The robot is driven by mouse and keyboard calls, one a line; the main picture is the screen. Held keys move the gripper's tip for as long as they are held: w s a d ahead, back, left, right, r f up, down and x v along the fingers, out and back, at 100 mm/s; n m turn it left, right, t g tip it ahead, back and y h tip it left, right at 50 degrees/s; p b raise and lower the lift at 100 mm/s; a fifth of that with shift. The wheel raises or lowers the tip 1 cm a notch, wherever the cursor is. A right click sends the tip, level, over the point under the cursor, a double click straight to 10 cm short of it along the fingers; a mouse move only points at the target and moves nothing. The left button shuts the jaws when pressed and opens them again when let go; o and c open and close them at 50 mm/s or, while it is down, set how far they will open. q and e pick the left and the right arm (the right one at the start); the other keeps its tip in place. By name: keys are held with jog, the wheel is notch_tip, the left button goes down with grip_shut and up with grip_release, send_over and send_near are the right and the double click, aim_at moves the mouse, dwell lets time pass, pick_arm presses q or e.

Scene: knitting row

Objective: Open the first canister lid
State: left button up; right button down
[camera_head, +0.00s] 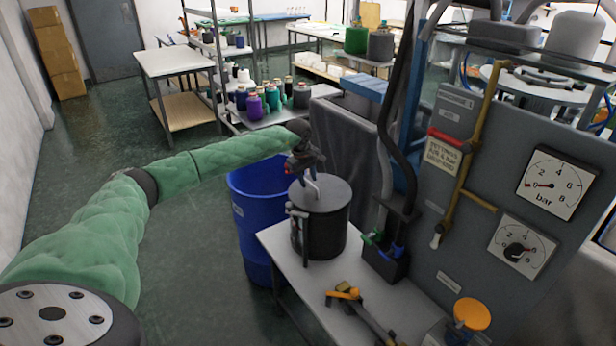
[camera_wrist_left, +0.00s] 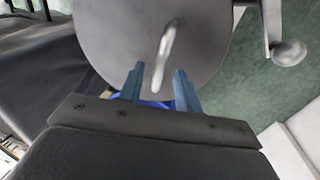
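A dark canister (camera_head: 328,233) stands on the light bench, with its round grey lid (camera_head: 335,192) on top. In the left wrist view the lid (camera_wrist_left: 205,62) fills the upper middle and carries a curved metal handle (camera_wrist_left: 165,45). My left gripper (camera_head: 308,178) reaches in from the left and points down at the lid. In the left wrist view its two blue fingers (camera_wrist_left: 160,72) are apart, with the lower end of the handle showing between them; no contact is visible. My right gripper is not in view.
A blue barrel (camera_head: 250,225) stands left of the canister. A yellow-and-black tool (camera_head: 352,300) lies on the light bench (camera_head: 290,262). A grey gauge panel (camera_head: 465,225) with hoses rises at the right. Green floor is open to the left.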

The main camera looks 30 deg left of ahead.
pick_arm(q)
jog(key=shift+f, duration=0.25)
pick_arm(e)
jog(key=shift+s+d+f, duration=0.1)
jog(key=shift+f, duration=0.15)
pick_arm(q)
jog(key=shift+c, duration=0.4)
jog(key=shift+w, duration=0.1)
grip_shut()
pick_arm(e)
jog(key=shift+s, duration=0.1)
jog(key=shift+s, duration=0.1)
